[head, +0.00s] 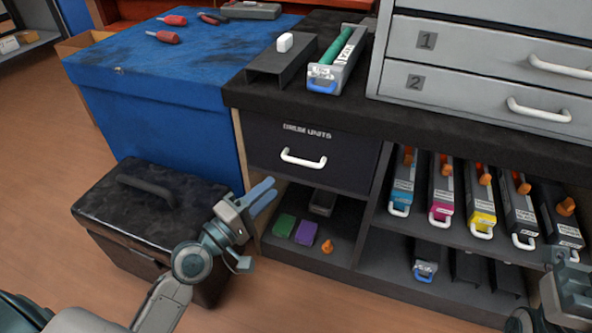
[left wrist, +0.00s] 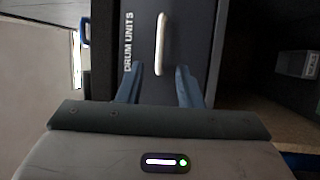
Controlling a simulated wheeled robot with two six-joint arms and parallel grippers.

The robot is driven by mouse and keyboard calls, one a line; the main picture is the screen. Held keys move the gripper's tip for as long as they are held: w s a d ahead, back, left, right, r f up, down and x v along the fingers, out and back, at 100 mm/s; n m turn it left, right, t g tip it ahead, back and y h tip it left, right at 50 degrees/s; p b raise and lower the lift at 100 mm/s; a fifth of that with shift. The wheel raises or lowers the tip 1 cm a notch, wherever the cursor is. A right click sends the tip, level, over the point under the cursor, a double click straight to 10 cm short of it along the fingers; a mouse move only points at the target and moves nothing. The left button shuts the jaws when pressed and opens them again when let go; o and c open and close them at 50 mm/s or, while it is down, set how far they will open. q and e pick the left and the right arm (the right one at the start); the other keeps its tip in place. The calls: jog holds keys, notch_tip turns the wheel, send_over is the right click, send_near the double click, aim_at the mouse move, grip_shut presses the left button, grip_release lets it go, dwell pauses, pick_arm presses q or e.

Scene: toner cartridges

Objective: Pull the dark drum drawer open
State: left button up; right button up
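The dark drum drawer (head: 340,168) is closed under the black counter, with a "DRUM UNITS" label and a white bar handle (head: 303,158). My left gripper (head: 263,196) is in front of the cabinet, below and left of the handle in the head view. In the left wrist view its two blue fingers (left wrist: 159,88) are apart, with the handle (left wrist: 159,43) appearing ahead between them. The fingers do not appear to touch the handle. The drawer front (left wrist: 187,40) fills the middle of that view. My right gripper (head: 572,285) shows only partly at the right edge.
A black toolbox (head: 150,215) stands on the floor beside my left arm. A blue-covered bench (head: 170,100) is left of the drawer. Below the drawer is a shelf with green and purple boxes (head: 306,232). Several colored toner cartridges (head: 441,190) stand in slots to the right.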

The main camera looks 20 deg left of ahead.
aim_at(296, 166)
pick_arm(q)
jog(key=x, duration=0.9)
jog(key=shift+w+b, duration=0.3)
grip_shut()
